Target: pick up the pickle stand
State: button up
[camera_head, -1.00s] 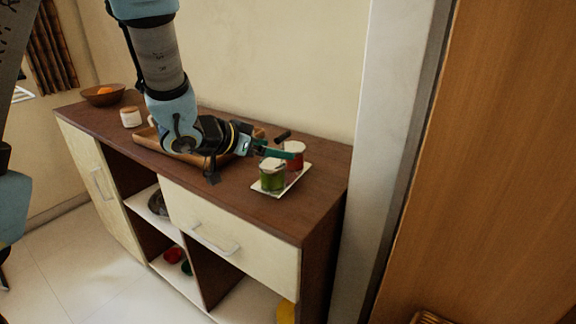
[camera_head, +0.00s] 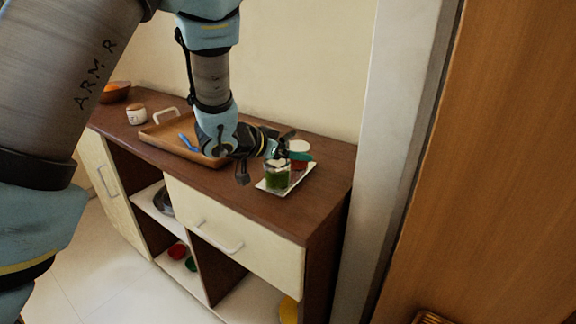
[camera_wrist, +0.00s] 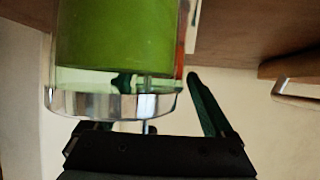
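The pickle stand is a white tray (camera_head: 301,180) at the right end of the brown cabinet top. It carries a green jar (camera_head: 278,176) in front and a red jar (camera_head: 299,163) with a pale lid behind it. My gripper (camera_head: 297,148) is above the stand at its jars, with its fingers apart. In the wrist view, the green jar (camera_wrist: 115,45) looms large in front of the gripper. One dark green finger (camera_wrist: 208,105) shows to its right; the other is mostly hidden behind the jar. Contact with the stand cannot be made out.
A wooden tray (camera_head: 165,138) with a blue item lies left of my gripper. A small white jar (camera_head: 136,116) and a bowl (camera_head: 116,93) stand farther left. The wall is close behind, and a pale post (camera_head: 385,130) rises right of the cabinet.

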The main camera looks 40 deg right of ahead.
grip_shut()
dwell(0.5)
